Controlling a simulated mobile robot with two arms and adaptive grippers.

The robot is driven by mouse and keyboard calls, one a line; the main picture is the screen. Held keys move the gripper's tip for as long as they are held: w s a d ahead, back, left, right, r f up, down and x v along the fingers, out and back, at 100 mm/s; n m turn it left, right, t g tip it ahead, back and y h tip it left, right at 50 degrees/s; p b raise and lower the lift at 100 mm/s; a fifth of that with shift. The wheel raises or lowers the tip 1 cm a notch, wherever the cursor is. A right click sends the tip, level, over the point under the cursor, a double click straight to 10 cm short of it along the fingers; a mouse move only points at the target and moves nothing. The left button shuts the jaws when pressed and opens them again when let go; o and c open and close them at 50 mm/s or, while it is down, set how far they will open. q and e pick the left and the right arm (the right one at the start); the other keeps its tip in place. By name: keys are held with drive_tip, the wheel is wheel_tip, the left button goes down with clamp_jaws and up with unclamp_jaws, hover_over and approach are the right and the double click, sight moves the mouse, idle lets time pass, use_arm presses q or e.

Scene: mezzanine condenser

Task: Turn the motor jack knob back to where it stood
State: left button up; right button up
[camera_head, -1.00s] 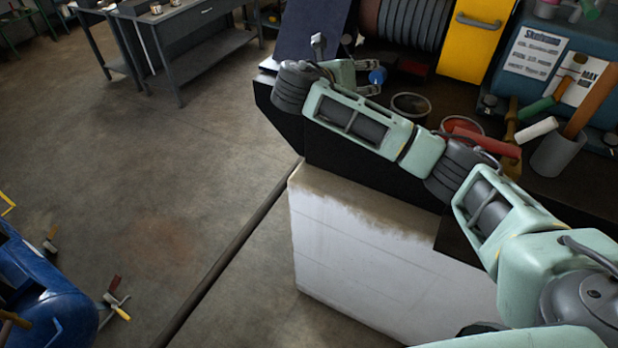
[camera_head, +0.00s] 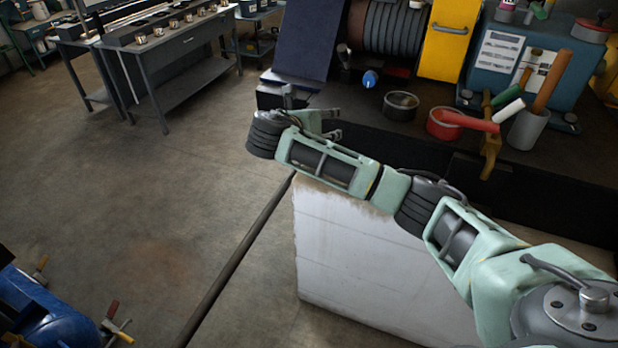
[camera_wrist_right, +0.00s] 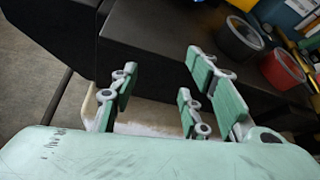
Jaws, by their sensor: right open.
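A small blue knob (camera_head: 370,79) stands on the dark bench in front of the large ribbed grey cylinder; I take it for the motor jack knob. Its exact turn angle is too small to read. My right gripper (camera_head: 334,124) is open and empty, below and left of the knob in the head view and clear of it. The right wrist view shows its fingers (camera_wrist_right: 160,82) spread with nothing between them, and the knob is not visible there. My left gripper is in neither view.
On the dark bench (camera_head: 375,112) right of the knob stand a grey round tin (camera_head: 401,106) and a red tin (camera_head: 447,123). A cup with handles (camera_head: 526,130) and a blue machine (camera_head: 500,75) are farther right. A white block (camera_head: 365,260) stands below my arm.

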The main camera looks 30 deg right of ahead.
wheel_tip(320, 180, down, 14)
drive_tip(key=a+m+y+b, duration=0.1)
drive_tip(key=m+y+b, duration=0.1)
drive_tip(key=shift+a+f, duration=0.2)
drive_tip(key=shift+a, duration=0.05)
drive_tip(key=shift+s, duration=0.1)
drive_tip(key=s+a+f+m+g+y+b, duration=0.1)
drive_tip(key=s+a+f+m+y+b, duration=0.15)
drive_tip(key=s+f, duration=0.8)
drive_tip(key=s+a+f+m+g+y+b, duration=0.1)
drive_tip(key=s+f+m+y, duration=0.2)
drive_tip(key=f, duration=1.4)
drive_tip(key=s+a+f+m+g+y+b, duration=0.15)
drive_tip(key=s+f+m, duration=0.45)
drive_tip(key=f, duration=0.8)
drive_tip(key=s+a+f+m+b, duration=0.1)
drive_tip(key=s+f+m, duration=0.3)
drive_tip(key=s, duration=0.9)
drive_tip(key=s+a+f+m+g+y+b, duration=0.1)
drive_tip(key=s+f+m, duration=0.3)
drive_tip(key=s+f, duration=0.5)
drive_tip(key=s+a+f+m+g+y+b, duration=0.1)
drive_tip(key=s+a+f+m, duration=0.2)
drive_tip(key=s, duration=1.4)
wheel_tip(320, 180, down, 3)
drive_tip(key=shift+s+a+f+m, duration=0.2)
drive_tip(key=shift+a+m, duration=0.15)
drive_tip(key=shift+m, duration=0.2)
drive_tip(key=shift+g, duration=0.25)
